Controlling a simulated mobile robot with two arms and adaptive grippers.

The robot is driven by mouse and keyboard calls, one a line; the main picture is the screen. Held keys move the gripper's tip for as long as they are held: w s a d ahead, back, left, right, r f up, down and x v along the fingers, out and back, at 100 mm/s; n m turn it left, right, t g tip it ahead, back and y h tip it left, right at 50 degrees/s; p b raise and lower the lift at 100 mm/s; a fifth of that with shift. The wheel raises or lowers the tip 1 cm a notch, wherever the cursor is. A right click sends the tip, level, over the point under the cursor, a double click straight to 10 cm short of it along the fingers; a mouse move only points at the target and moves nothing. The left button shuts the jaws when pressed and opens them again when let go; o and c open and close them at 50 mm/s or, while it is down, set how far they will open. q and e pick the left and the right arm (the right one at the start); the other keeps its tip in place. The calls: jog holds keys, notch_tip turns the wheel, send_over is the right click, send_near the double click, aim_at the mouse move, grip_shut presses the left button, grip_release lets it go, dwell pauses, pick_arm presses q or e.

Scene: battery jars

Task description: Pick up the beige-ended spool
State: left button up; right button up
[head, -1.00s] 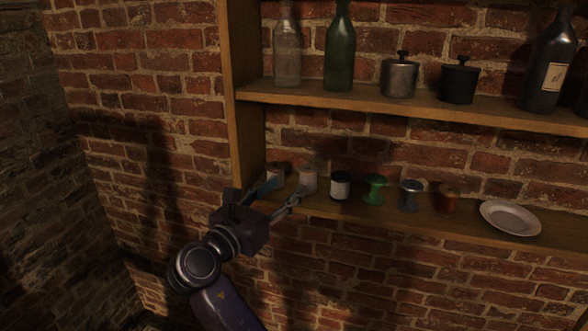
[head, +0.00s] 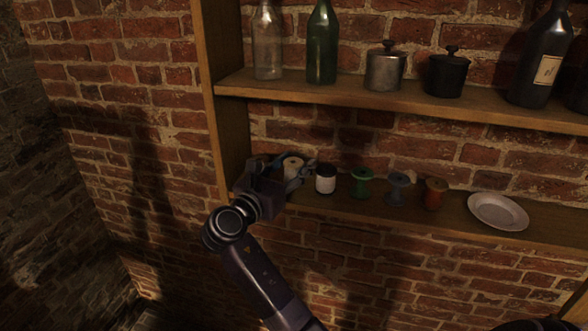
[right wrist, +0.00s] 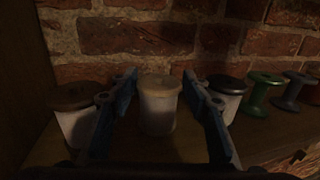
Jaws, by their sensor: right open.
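The beige-ended spool (right wrist: 159,105) stands upright on the lower shelf, its pale body between the two fingers of my right gripper (right wrist: 160,80) in the right wrist view. The fingers are open, with a gap visible on each side of it. In the head view the spool (head: 293,166) shows partly behind my right gripper (head: 282,172). A brown-ended spool (right wrist: 76,112) stands just left of the left finger; in the head view my gripper hides it. A black-ended spool (right wrist: 225,95) stands close by the right finger. My left gripper is not in view.
Further right on the lower shelf (head: 465,228) stand a green spool (head: 361,183), a blue-grey spool (head: 398,188), an orange-red spool (head: 435,193) and a white plate (head: 498,211). The upper shelf (head: 350,95) holds bottles and lidded pots. A wooden upright (head: 214,100) bounds the left.

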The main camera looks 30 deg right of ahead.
jog(key=shift+a, duration=0.2)
jog(key=shift+c, duration=0.4)
jog(key=c, duration=0.7)
